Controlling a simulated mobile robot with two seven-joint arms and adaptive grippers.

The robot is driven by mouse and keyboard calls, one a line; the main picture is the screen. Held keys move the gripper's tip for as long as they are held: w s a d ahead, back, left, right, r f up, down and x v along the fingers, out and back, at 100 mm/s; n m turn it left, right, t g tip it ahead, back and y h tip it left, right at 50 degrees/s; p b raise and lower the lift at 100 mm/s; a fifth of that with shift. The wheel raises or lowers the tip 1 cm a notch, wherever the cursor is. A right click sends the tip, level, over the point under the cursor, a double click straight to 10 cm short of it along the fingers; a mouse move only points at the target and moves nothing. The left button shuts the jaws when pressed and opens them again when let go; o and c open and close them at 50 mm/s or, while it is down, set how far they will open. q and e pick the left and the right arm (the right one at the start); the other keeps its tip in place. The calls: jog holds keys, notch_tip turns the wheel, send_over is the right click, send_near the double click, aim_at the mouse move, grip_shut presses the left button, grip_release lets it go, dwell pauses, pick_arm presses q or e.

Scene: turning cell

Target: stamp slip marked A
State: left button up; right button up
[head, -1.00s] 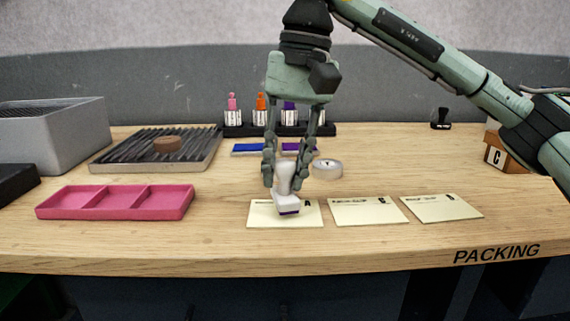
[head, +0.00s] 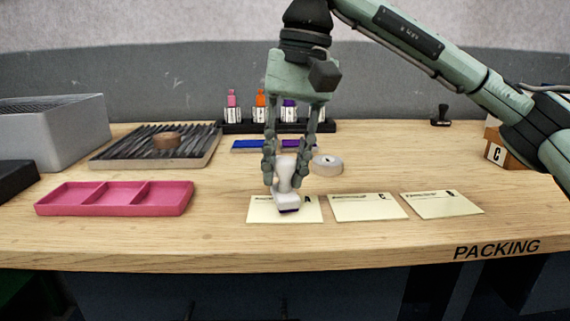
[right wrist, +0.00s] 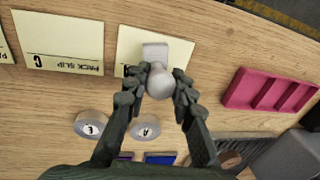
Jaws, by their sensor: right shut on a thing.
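My right gripper (head: 287,170) is shut on a white stamp (head: 286,188) with a knobbed handle and a dark purple lower edge. The stamp is upright over the slip marked A (head: 262,213), a cream card near the table's front; I cannot tell whether it touches the card. In the right wrist view, the stamp's round knob (right wrist: 160,82) sits between the fingers (right wrist: 158,95), and its base overlaps slip A (right wrist: 133,42). The letter A is partly covered there. My left gripper is not in view.
The slip marked C (head: 365,208) and another slip (head: 440,205) lie to the right. A pink tray (head: 115,198) is at left. A small black stamp (head: 441,116) stands at back right.

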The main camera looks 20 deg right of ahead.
jog(key=shift+f+b, duration=0.35)
jog(key=shift+f, duration=0.15)
dwell(0.3)
dwell(0.5)
jog(key=shift+r+p, duration=2.75)
jog(key=shift+r, duration=0.8)
